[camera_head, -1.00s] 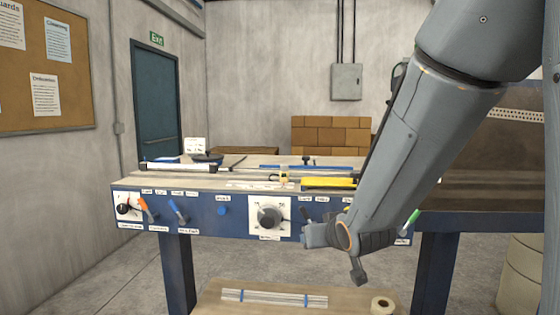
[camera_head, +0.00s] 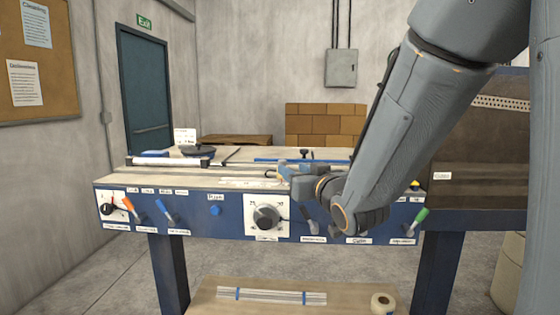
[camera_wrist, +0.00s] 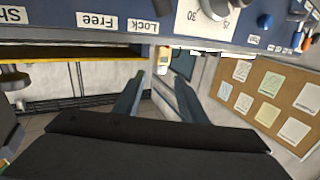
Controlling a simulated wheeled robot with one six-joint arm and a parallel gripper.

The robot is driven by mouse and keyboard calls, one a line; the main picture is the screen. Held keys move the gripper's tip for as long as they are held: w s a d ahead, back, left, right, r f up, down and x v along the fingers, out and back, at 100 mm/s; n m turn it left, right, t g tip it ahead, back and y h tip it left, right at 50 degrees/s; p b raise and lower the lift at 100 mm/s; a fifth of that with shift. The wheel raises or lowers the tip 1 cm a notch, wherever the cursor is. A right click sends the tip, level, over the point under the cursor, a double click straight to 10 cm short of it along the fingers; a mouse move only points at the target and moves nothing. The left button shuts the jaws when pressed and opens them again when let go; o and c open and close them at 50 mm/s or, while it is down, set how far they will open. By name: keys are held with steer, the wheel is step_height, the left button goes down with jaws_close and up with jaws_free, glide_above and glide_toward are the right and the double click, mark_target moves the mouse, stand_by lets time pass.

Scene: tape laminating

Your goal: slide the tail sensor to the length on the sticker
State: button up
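My gripper (camera_head: 286,172) is over the front part of the blue bench's top, left of my forearm. In the wrist view my gripper (camera_wrist: 158,92) is open, its two fingers apart. A small cream-and-orange block (camera_wrist: 163,62), which looks like the tail sensor, shows beyond and between the fingertips. It appears apart from both fingers. In the head view a small pale block (camera_head: 270,174) shows just left of the fingertips, partly hidden by them. White strips (camera_head: 250,183) lie on the bench top in front. I cannot read a length on any sticker.
The bench front carries a large dial (camera_head: 266,217), an orange lever (camera_head: 136,208), a blue lever (camera_head: 164,211) and a green lever (camera_head: 417,220). In the wrist view "Free" and "Lock" labels (camera_wrist: 142,25) show upside down. A tape roll (camera_head: 382,303) lies on the lower shelf.

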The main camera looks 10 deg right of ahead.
mark_target(284, 163)
steer(key=shift+w+a+r, duration=0.1)
steer(key=shift+w+r, duration=0.05)
steer(key=shift+w, duration=0.6)
steer(key=shift+w+a+p, duration=0.2)
steer(key=shift+w+p, duration=0.05)
steer(key=shift+w, duration=0.9)
steer(key=shift+w+a+p, duration=0.25)
steer(key=shift+w, duration=0.95)
steer(key=shift+w+a+p, duration=0.2)
steer(key=shift+w+p, duration=0.05)
steer(key=shift+w, duration=0.9)
jaws_close()
